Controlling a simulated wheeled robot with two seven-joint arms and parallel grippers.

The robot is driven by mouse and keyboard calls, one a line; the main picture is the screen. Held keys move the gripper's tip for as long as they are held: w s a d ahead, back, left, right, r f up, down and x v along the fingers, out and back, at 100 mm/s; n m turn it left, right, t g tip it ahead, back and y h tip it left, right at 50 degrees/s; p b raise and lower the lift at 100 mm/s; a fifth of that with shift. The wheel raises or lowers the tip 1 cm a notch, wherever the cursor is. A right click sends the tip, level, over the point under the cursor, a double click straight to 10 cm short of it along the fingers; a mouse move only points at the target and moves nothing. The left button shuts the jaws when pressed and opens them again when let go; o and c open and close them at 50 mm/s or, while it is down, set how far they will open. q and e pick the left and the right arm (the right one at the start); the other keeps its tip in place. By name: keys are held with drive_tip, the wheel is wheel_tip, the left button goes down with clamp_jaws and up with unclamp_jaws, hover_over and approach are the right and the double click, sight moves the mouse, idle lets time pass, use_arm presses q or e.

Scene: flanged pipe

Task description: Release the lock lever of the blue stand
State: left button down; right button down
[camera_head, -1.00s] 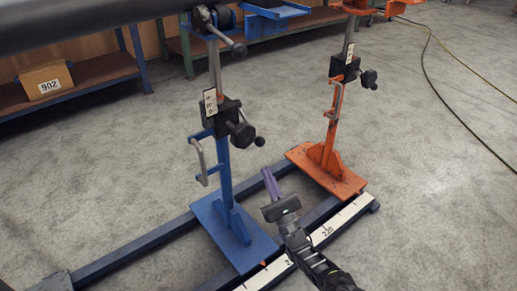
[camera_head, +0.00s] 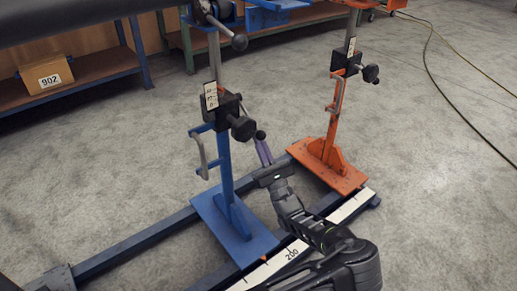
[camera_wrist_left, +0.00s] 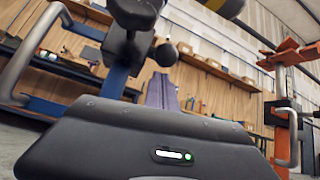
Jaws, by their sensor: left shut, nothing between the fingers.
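The blue stand (camera_head: 226,172) stands upright left of centre in the head view. Its black clamp block carries a dark lock lever with a round hub (camera_head: 243,129) and a ball end (camera_head: 260,135). In the left wrist view the lever's ball (camera_wrist_left: 165,55) shows near the top centre. My left gripper (camera_head: 261,152) is shut and empty, with purple fingers pointing up just below the ball. In the wrist view its fingers (camera_wrist_left: 161,93) stand below the ball. I cannot tell whether they touch the lever. My right gripper is not in view.
An orange stand (camera_head: 334,135) with a similar lever (camera_head: 371,74) stands to the right. Both stands are on a dark rail frame with a white scale (camera_head: 350,205). A grey pipe (camera_head: 80,15) crosses the top left. A shelf holds a box (camera_head: 45,75). Open floor lies right.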

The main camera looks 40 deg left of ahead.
use_arm(q)
drive_tip(key=shift+s+d+r, duration=0.2)
drive_tip(key=shift+s+d, duration=0.05)
drive_tip(key=shift+d, duration=0.15)
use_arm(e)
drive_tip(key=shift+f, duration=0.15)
